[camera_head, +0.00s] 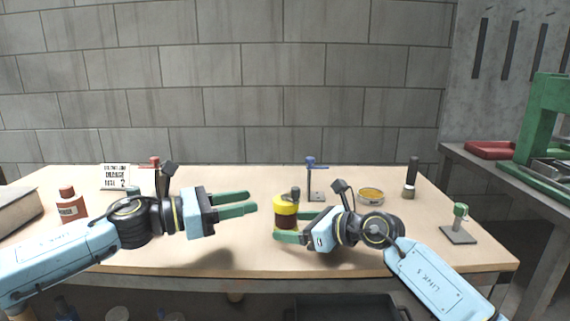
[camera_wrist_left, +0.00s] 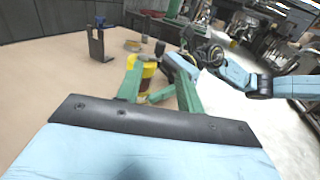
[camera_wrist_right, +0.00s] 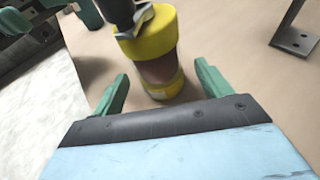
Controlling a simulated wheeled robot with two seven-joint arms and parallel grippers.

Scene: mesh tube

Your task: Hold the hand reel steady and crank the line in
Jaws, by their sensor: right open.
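The hand reel (camera_head: 285,207) stands upright on the table, with yellow flanges, a brown wound middle and a dark grey crank knob (camera_head: 295,192) on top. My right gripper (camera_head: 290,226) is open at the reel. In the right wrist view the reel (camera_wrist_right: 158,70) is between and just beyond its fingertips, with no clear grip. My left gripper (camera_head: 255,203) is open and empty, above the table to the left of the reel. In the left wrist view the reel (camera_wrist_left: 148,70) shows beyond its fingers, partly hidden by them.
A blue-topped stand (camera_head: 311,178) is behind the reel. A yellow dish (camera_head: 371,195), black cylinder (camera_head: 410,178) and green-topped stand (camera_head: 459,226) are on the right. A red bottle (camera_head: 70,204), sign (camera_head: 115,176) and red-topped stand (camera_head: 152,163) are on the left.

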